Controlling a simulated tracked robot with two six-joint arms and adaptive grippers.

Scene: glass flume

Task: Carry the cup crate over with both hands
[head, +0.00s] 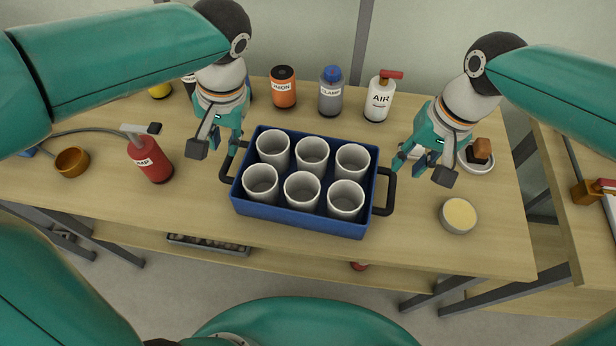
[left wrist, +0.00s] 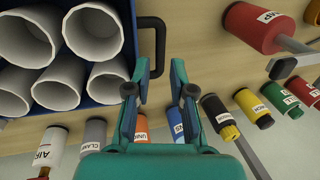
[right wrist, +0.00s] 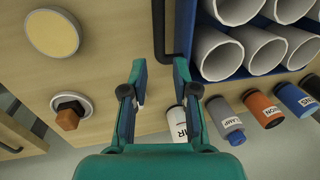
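The blue cup crate (head: 300,218) stands on the wooden table and holds several white cups (head: 303,189). It has a black left handle (head: 226,166) and a black right handle (head: 388,190). My left gripper (head: 216,143) is open beside the left handle; in the left wrist view the handle (left wrist: 160,45) shows between its fingers (left wrist: 160,72). Whether either touches a handle cannot be told.
Orange (head: 284,88), grey (head: 330,93) and white AIR (head: 379,98) bottles stand behind the crate. A red bottle (head: 150,160) and a brown bowl (head: 72,162) are at left. A round cream-topped dish (head: 458,215) is at right. The table front is clear.

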